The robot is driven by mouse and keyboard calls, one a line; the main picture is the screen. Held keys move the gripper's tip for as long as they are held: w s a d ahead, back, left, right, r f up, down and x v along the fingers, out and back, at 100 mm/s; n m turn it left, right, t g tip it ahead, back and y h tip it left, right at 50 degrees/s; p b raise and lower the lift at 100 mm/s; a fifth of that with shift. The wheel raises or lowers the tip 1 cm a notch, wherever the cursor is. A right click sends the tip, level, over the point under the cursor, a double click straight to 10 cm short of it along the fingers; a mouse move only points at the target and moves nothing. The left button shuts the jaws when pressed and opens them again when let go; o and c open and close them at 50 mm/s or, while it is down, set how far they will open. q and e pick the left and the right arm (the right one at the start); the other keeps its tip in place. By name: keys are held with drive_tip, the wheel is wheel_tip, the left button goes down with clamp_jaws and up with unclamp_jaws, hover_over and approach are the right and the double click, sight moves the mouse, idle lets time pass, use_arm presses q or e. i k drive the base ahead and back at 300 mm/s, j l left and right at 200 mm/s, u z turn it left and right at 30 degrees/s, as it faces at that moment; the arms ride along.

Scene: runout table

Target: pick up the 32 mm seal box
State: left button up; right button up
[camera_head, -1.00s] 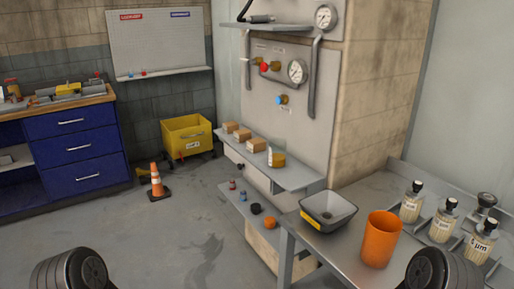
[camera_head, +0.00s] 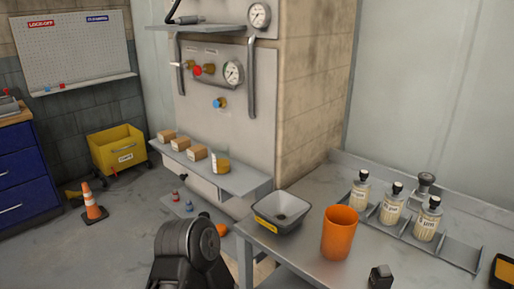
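Three small brown cardboard boxes stand in a row on the grey wall shelf (camera_head: 245,180): a far box (camera_head: 166,136), a middle box (camera_head: 181,144) and a nearer box (camera_head: 196,153). No size marking is legible, so I cannot tell which box is the 32 mm seal box. A dark rounded link of my arm rises at the bottom, left of centre, in front of the lower shelf and well short of the boxes. No gripper fingers show.
On the grey table at right stand a grey tray (camera_head: 282,212), an orange cup (camera_head: 340,232), several labelled bottles (camera_head: 392,204) and a small dark block (camera_head: 380,277). An orange cone (camera_head: 93,204) and yellow bin (camera_head: 118,150) stand on the floor at left.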

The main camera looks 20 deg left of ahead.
sight(195, 153)
drive_tip(key=j+z, duration=0.25)
drive_tip(key=j, duration=0.25)
drive_tip(key=j+z, duration=0.25)
drive_tip(key=j, duration=0.3)
drive_tip(key=j+z, duration=0.25)
drive_tip(key=j, duration=0.25)
drive_tip(key=j+z, duration=0.25)
drive_tip(key=j, duration=0.25)
drive_tip(key=k+j+z, duration=0.25)
drive_tip(key=j, duration=0.25)
drive_tip(key=k+j, duration=0.1)
drive_tip(key=j, duration=0.25)
drive_tip(key=k+j, duration=0.1)
drive_tip(key=j, duration=0.3)
drive_tip(key=k+j, duration=0.1)
drive_tip(key=j, duration=0.6)
drive_tip(key=k+z, duration=0.05)
